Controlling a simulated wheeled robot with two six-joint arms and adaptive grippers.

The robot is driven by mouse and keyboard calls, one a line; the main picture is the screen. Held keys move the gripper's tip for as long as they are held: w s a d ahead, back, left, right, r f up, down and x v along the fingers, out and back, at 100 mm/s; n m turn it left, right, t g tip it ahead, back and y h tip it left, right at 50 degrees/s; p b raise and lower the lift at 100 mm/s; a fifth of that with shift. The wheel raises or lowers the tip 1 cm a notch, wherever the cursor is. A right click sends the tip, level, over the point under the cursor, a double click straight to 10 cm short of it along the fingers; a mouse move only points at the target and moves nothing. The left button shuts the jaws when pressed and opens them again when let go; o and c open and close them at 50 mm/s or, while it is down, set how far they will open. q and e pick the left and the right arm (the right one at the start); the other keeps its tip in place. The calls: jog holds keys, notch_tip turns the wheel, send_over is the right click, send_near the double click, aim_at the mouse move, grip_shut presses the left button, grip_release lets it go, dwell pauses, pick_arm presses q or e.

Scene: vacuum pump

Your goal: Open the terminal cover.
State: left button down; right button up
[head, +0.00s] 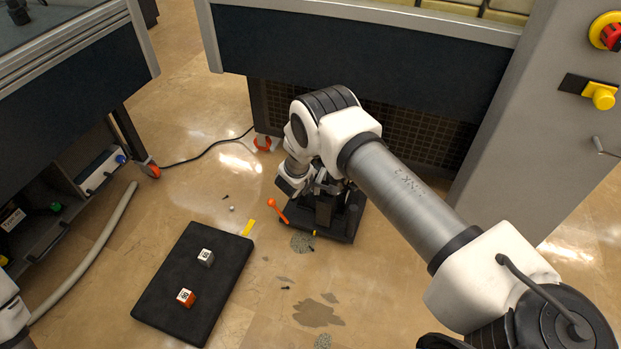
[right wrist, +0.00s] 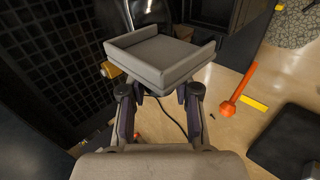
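In the right wrist view a light grey, shallow box-like piece with raised side walls (right wrist: 165,52), seemingly the terminal cover, sits just beyond my right gripper (right wrist: 160,97). The gripper's two fingers are apart, with floor and a cable showing between them. The fingertips meet or overlap the piece's lower edge; whether they touch it I cannot tell. In the head view the dark pump (head: 345,222) stands on the floor under my right arm, which hides most of it and the gripper. An orange lever with a ball end (head: 277,209) sticks out beside it. My left gripper is out of view.
A black mat (head: 172,290) with a grey cube (head: 206,257) and an orange cube (head: 186,297) lies left of the pump. A yellow strip (head: 247,228), small loose bits and stains are on the floor. A dark cabinet grille (head: 425,140) stands close behind.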

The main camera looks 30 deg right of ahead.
jog(key=shift+o, duration=1.2)
jog(key=v, duration=1.2)
